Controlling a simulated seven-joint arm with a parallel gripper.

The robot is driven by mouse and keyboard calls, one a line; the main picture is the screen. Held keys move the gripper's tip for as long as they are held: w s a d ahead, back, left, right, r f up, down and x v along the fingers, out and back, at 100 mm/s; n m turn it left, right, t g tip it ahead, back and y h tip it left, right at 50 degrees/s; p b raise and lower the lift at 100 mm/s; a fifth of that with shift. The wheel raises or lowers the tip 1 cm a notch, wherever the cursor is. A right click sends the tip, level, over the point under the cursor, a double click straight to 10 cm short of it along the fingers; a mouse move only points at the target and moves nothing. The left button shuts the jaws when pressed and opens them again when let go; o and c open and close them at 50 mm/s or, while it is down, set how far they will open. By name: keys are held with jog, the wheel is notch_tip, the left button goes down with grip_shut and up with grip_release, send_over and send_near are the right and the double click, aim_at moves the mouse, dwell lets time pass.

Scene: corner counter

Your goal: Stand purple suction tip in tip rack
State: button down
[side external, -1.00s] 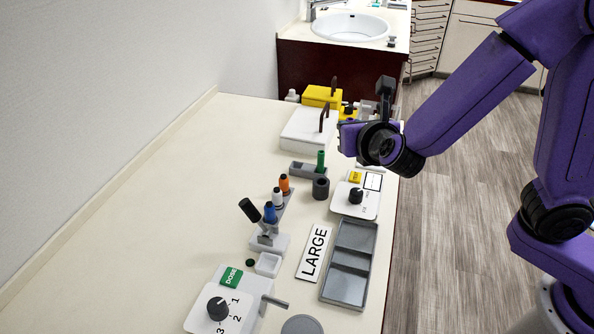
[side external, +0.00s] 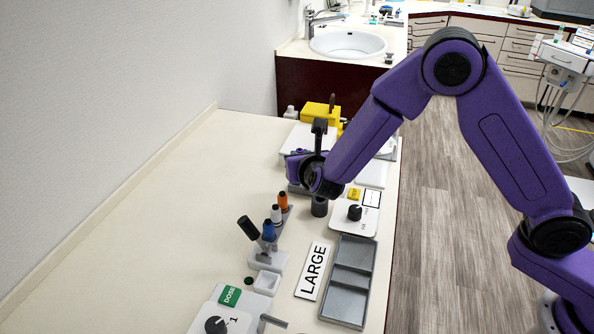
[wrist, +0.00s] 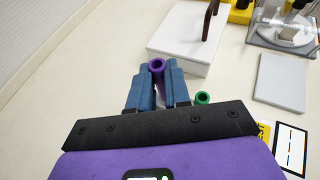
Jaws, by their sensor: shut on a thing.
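The purple suction tip (wrist: 157,66) is a hollow tube between the blue fingers of my gripper (wrist: 156,88), which is shut on it. Its open end faces the wrist camera; its lower end is hidden. In the side view my gripper (side external: 297,165) is over the grey tip rack (side external: 295,189), which it mostly hides. Only a sliver of the rack's left end shows. A green tip (wrist: 203,97) shows just right of my fingers in the wrist view. I cannot tell whether the purple tip touches the rack.
A dark grey cup (side external: 319,208) stands just in front of the rack. A dial box (side external: 352,218) is to its right. A white box (wrist: 187,41) is behind. The counter's left is clear.

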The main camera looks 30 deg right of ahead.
jog(key=shift+w+a+f, duration=0.25)
jog(key=shift+w+f, duration=0.3)
jog(key=shift+f, duration=1.7)
jog(key=shift+f, duration=0.15)
jog(key=c, duration=1.1)
grip_release()
jog(key=shift+r, duration=0.2)
jog(key=v, duration=1.2)
